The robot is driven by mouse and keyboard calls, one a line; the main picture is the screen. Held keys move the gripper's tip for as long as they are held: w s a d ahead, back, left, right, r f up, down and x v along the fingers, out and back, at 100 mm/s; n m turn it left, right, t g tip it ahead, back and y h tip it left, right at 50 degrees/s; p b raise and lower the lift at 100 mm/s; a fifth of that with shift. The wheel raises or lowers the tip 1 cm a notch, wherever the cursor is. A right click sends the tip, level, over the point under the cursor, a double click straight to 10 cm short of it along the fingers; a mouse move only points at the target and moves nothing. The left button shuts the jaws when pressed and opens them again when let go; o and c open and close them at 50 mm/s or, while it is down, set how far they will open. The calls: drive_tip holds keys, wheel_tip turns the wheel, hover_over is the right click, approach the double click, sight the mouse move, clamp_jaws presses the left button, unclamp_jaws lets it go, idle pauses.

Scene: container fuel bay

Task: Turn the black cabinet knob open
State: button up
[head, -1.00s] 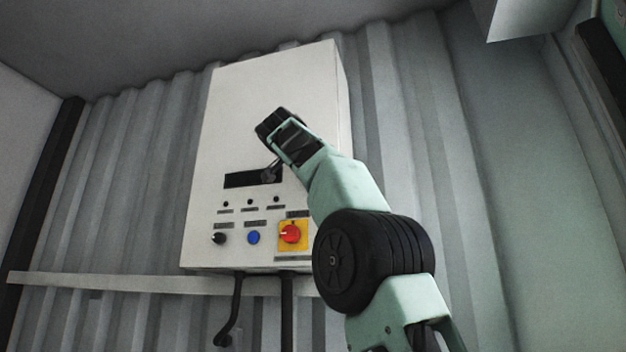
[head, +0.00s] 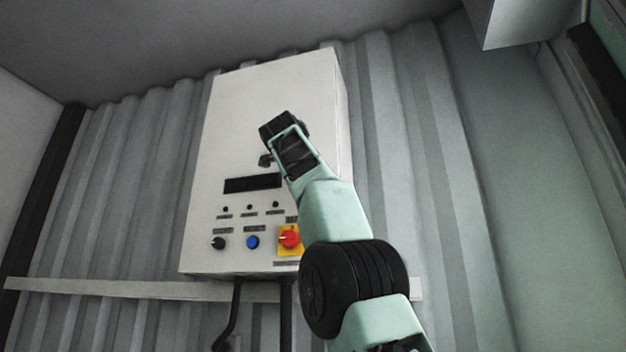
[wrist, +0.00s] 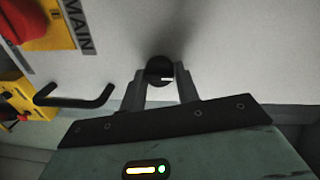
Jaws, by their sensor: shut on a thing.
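The black cabinet knob (wrist: 159,70) is a small round disc with a short white mark, on the pale cabinet face in the wrist view. My gripper (wrist: 160,76) is shut on it, one grey finger on each side. The white cabinet (head: 240,110) hangs on the corrugated wall in the head view. My gripper (head: 284,132) is in front of its upper right part there and hides the held knob. The cabinet door looks closed.
A red switch on a yellow plate (head: 289,238), a blue button (head: 253,242) and another black knob (head: 218,243) sit low on the cabinet. A dark display strip (head: 252,183) is above them. A wall rail (head: 90,287) runs below.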

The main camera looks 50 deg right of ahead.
drive_tip(key=shift+r, duration=0.3)
drive_tip(key=o, duration=0.7)
drive_tip(key=shift+o, duration=1.3)
drive_tip(key=shift+f, duration=0.1)
drive_tip(key=b+v, duration=0.1)
drive_tip(key=v, duration=1.6)
drive_tip(key=shift+a, duration=0.2)
